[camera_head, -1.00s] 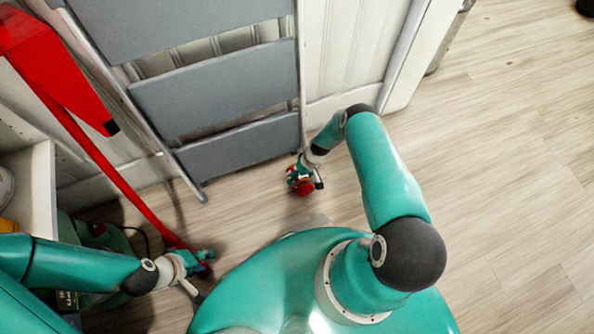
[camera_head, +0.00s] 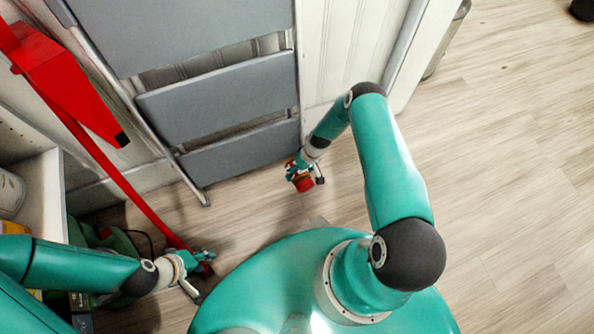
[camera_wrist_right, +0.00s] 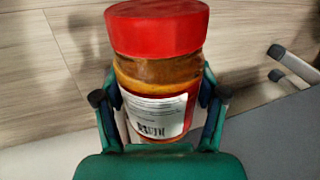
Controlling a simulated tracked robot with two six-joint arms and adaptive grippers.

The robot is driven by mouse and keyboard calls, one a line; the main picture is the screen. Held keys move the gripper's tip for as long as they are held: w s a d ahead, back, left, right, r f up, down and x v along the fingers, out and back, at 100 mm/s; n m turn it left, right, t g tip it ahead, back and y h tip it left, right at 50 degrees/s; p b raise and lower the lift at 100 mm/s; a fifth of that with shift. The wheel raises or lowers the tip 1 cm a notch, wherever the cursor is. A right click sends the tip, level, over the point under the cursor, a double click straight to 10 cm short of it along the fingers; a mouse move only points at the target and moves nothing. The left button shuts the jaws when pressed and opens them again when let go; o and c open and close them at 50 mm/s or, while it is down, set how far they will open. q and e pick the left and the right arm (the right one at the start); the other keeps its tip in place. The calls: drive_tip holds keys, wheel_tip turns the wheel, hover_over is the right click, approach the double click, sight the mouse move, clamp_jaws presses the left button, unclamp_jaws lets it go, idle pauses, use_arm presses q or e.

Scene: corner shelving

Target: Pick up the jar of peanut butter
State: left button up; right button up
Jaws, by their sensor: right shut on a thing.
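The jar of peanut butter (camera_wrist_right: 158,75) has a red lid, a brown body and a white label with a barcode. In the right wrist view it stands between both fingers of my right gripper (camera_wrist_right: 160,110), which is shut on it. In the head view the jar (camera_head: 304,184) shows small and red at the end of my right arm, in front of the grey steps. My right gripper (camera_head: 300,171) is above the floor there. My left gripper (camera_head: 205,270) is low at the left, beside the red pole; its fingers are too small to judge.
A grey step ladder (camera_head: 220,95) leans against the white panelled wall at the back. A red long-handled dustpan (camera_head: 70,80) slants down at the left. White shelving (camera_head: 45,190) with goods stands at the left edge.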

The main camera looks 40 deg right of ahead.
wheel_tip(320, 180, up, 11)
drive_tip(key=p, duration=0.3)
drive_tip(key=shift+r, duration=0.2)
drive_tip(key=o, duration=1.8)
drive_tip(key=shift+o, duration=0.2)
